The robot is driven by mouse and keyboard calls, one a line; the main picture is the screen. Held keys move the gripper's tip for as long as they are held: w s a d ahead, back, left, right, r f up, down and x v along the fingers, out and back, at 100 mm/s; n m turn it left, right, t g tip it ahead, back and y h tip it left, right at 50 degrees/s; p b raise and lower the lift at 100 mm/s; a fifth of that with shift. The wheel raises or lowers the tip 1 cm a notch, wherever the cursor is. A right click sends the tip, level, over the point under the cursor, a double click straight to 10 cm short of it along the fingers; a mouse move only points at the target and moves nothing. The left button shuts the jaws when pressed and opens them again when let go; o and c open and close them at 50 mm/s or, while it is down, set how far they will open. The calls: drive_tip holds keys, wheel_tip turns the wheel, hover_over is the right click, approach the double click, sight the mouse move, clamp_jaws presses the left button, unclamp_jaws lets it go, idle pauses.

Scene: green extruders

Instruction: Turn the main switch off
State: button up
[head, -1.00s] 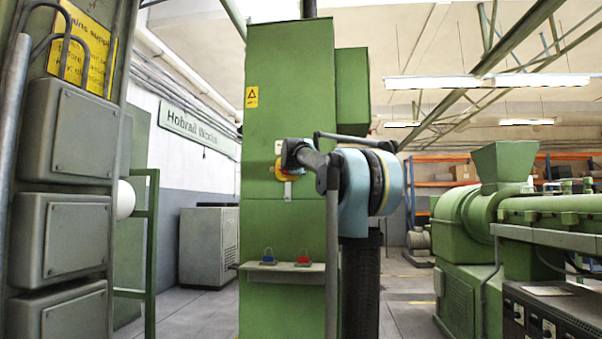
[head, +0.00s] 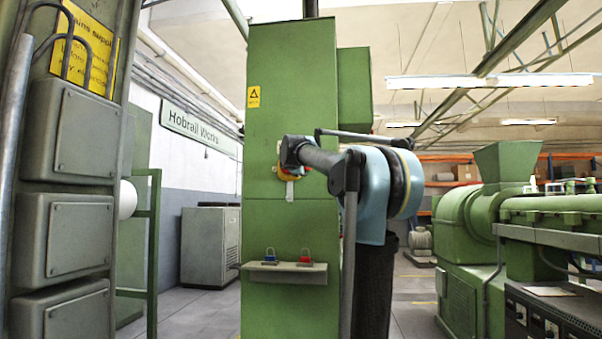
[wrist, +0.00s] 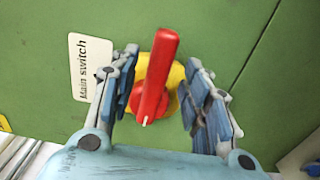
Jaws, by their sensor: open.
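My gripper (wrist: 166,66) is open, with one finger on each side of the handle. Gaps show between both fingers and the handle.
A small shelf (head: 285,275) with a blue padlock (head: 269,256) and a red padlock (head: 305,257) sits on the cabinet below the switch. Grey boxes (head: 70,130) stand close on the left. A green extruder (head: 480,220) is at right. Some floor is clear left of the cabinet.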

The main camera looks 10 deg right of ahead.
drive_tip(key=v, duration=0.7)
idle(0.4)
